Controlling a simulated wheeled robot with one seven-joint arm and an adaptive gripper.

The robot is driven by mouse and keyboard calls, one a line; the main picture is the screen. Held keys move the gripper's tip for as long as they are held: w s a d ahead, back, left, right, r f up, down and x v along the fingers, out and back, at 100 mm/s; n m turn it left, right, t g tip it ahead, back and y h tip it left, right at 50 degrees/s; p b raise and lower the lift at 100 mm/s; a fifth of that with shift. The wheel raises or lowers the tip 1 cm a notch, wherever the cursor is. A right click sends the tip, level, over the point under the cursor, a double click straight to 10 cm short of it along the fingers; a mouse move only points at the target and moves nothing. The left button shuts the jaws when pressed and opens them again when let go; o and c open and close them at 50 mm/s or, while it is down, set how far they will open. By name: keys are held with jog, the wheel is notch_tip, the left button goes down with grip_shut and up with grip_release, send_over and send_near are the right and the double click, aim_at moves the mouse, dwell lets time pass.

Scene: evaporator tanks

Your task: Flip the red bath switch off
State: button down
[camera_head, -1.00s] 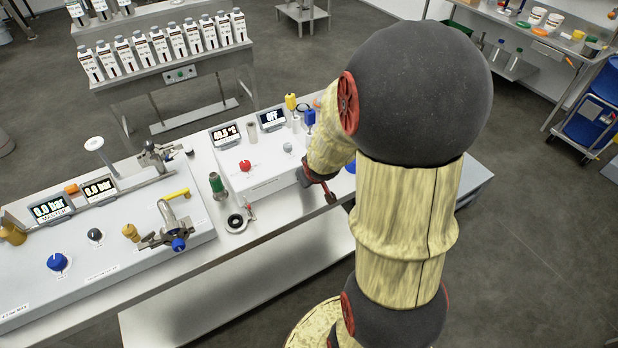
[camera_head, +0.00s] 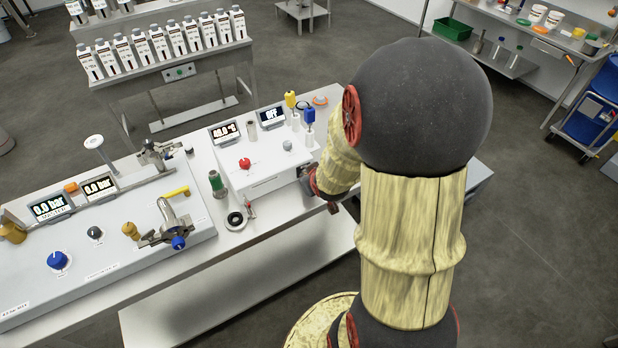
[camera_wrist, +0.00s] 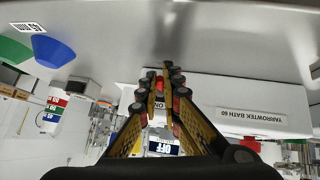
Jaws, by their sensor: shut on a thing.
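One display (camera_head: 271,117) reads OFF. My gripper (camera_head: 307,174) is at the right end of its front face, partly hidden by my arm. In the wrist view my gripper (camera_wrist: 161,83) has its fingers close together, shut on a small red switch (camera_wrist: 160,82) showing between the tips. A label reading ON shows beside it, upside down. The OFF display (camera_wrist: 163,147) and the BATH 60 label (camera_wrist: 251,116) also appear upside down.
A grey panel (camera_head: 110,260) with knobs, a valve and pressure displays fills the bench's left. Yellow and blue capped items (camera_head: 309,117) stand behind the bath.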

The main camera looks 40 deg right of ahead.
jog(key=shift+f, duration=0.15)
jog(key=shift+f+t+b, duration=0.15)
jog(key=shift+t+b, duration=0.45)
jog(key=shift+b, duration=0.05)
jog(key=shift+h, duration=0.3)
jog(key=shift+t+b, duration=0.3)
jog(key=shift+b, duration=0.1)
jog(key=c, duration=2)
grip_release()
jog(key=shift+v, duration=6)
